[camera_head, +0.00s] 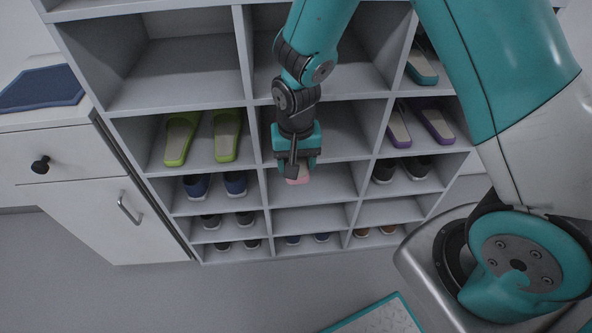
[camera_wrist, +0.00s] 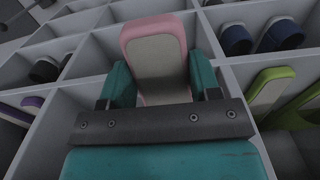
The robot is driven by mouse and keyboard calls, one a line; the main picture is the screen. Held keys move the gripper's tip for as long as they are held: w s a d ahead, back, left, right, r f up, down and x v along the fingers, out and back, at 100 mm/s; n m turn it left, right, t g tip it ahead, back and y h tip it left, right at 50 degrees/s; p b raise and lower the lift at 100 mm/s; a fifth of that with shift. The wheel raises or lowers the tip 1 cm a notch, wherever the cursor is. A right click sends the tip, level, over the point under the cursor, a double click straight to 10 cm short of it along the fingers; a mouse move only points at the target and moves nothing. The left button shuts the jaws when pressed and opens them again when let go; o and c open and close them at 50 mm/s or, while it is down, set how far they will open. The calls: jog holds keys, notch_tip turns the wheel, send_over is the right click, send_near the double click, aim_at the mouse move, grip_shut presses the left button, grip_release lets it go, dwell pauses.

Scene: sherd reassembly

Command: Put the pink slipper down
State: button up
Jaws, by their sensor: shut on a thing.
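The pink slipper (camera_wrist: 158,62) has a pink rim and a grey insole. In the wrist view it is between the two teal fingers of my gripper (camera_wrist: 160,88), which is shut on it. In the head view only a small pink part of the slipper (camera_head: 298,178) shows below my gripper (camera_head: 297,165); the rest is hidden behind it. The gripper is in front of the middle column of the shelf unit (camera_head: 262,195). I cannot tell whether the slipper touches a shelf board.
Green slippers (camera_head: 203,137) stand in the left column, with dark blue shoes (camera_head: 215,185) below. Purple slippers (camera_head: 418,124) and black shoes (camera_head: 401,168) fill cells on the right. A middle-column cell (camera_head: 305,217) below my gripper looks empty. A white cabinet (camera_head: 85,190) stands at left.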

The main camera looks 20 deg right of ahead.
jog(key=shift+f+b, duration=0.35)
jog(key=shift+f, duration=1.35)
jog(key=shift+f, duration=0.15)
jog(key=o, duration=1)
jog(key=shift+c, duration=0.2)
notch_tip(320, 180, up, 12)
jog(key=p, duration=0.2)
jog(key=shift+p, duration=0.35)
jog(key=s+a+r+n+y, duration=0.2)
jog(key=s+r+n, duration=0.3)
jog(key=s+r, duration=0.3)
jog(key=s+a+r+n+y, duration=0.2)
jog(key=s+r+n, duration=0.3)
jog(key=s+r, duration=0.4)
jog(key=shift+s+a+n, duration=0.3)
jog(key=shift+s+n, duration=0.1)
jog(key=shift+s, duration=0.4)
